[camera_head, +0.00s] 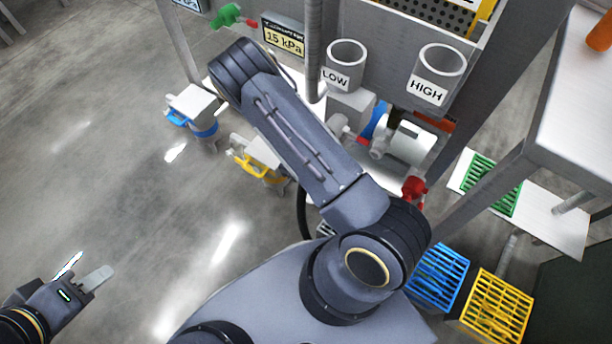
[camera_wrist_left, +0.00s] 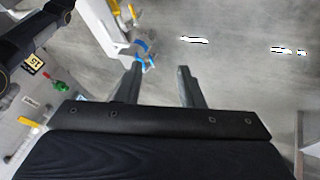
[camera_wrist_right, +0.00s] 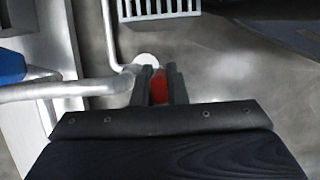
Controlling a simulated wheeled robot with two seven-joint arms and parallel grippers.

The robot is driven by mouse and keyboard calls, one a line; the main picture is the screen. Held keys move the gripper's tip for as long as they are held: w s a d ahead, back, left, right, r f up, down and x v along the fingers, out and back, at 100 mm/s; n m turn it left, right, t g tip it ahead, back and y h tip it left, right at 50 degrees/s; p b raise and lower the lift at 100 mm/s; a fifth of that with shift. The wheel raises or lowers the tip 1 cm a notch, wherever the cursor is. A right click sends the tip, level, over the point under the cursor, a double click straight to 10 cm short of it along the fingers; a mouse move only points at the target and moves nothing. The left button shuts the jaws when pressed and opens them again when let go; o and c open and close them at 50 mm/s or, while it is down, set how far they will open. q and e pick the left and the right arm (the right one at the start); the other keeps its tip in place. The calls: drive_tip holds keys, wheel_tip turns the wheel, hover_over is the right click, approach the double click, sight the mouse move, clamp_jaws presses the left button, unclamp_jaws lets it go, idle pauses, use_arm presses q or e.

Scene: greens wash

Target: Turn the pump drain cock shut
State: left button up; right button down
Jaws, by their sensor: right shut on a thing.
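The pump (camera_head: 402,145), grey-white with a blue ring, sits under the bench in the head view. A red valve piece (camera_head: 413,189) shows low beside it. In the right wrist view, a red handle (camera_wrist_right: 159,88) lies between the fingers of my right gripper (camera_wrist_right: 160,72), which is shut on it, beside the round white end of a pipe (camera_wrist_right: 146,60). My right gripper is hidden in the head view. My left gripper (camera_head: 88,270) is open and empty over the floor at the lower left; its spread fingers also show in the left wrist view (camera_wrist_left: 158,85).
A green valve (camera_head: 228,15) is at the upper left. Blue (camera_head: 437,277) and yellow (camera_head: 497,306) crates stand at the lower right. The floor at left is clear.

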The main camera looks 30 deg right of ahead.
drive_tip(key=shift+s+d, duration=0.15)
drive_tip(key=shift+s, duration=0.1)
use_arm(q)
drive_tip(key=shift+r, duration=0.3)
use_arm(e)
drive_tip(key=shift+s+d+t+y, duration=0.1)
drive_tip(key=shift+s+t+y, duration=0.2)
drive_tip(key=shift+t, duration=0.3)
use_arm(q)
drive_tip(key=shift+c, duration=0.2)
